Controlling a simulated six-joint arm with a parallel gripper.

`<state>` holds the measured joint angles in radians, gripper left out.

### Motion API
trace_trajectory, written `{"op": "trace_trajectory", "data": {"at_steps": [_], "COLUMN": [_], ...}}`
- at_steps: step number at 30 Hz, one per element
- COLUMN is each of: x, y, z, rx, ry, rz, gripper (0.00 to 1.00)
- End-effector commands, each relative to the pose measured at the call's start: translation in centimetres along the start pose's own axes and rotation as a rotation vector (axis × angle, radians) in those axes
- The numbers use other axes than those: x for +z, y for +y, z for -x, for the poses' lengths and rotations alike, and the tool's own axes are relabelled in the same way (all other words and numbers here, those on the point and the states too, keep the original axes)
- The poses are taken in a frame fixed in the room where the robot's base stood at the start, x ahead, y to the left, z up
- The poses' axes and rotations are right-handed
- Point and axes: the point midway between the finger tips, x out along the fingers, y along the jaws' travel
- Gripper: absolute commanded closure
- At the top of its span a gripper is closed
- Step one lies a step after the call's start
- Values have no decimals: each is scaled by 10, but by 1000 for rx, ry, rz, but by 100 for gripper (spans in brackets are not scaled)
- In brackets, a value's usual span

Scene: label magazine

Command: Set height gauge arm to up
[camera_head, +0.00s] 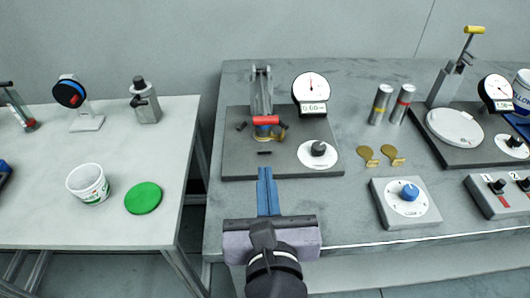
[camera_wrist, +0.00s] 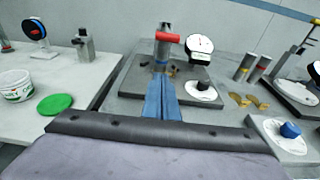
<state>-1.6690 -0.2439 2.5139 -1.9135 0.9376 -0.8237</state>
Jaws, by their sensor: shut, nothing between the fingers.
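A gauge stand with a red-handled arm (camera_head: 266,120) stands on a dark base plate (camera_head: 238,165) ahead of my gripper. The red handle lies level and low, in front of the grey upright; it also shows in the wrist view (camera_wrist: 168,38). A round dial (camera_head: 311,87) with a small readout stands beside it. My gripper (camera_head: 265,170) is shut and empty, its blue fingers side by side. The fingertips (camera_wrist: 160,78) appear at the plate's front edge, short of the red handle; I cannot tell their height. No label shows which device is the height gauge.
A second stand at right has a raised yellow handle (camera_head: 474,30), a round white plate (camera_head: 455,127) and a dial. The left table holds a tub (camera_head: 88,184) and green lid (camera_head: 143,198).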

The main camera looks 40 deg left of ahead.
Motion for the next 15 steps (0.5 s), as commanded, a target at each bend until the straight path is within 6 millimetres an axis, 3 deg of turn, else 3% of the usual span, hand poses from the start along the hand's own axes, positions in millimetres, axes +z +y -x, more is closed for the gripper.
{"op": "trace_trajectory", "data": {"at_steps": [8, 15], "x": [-2, -2], "y": [-3, -3], "z": [-26, -69], "rx": [-8, -9], "ry": [4, 4], "rz": [-1, -1], "gripper": [100, 100]}}
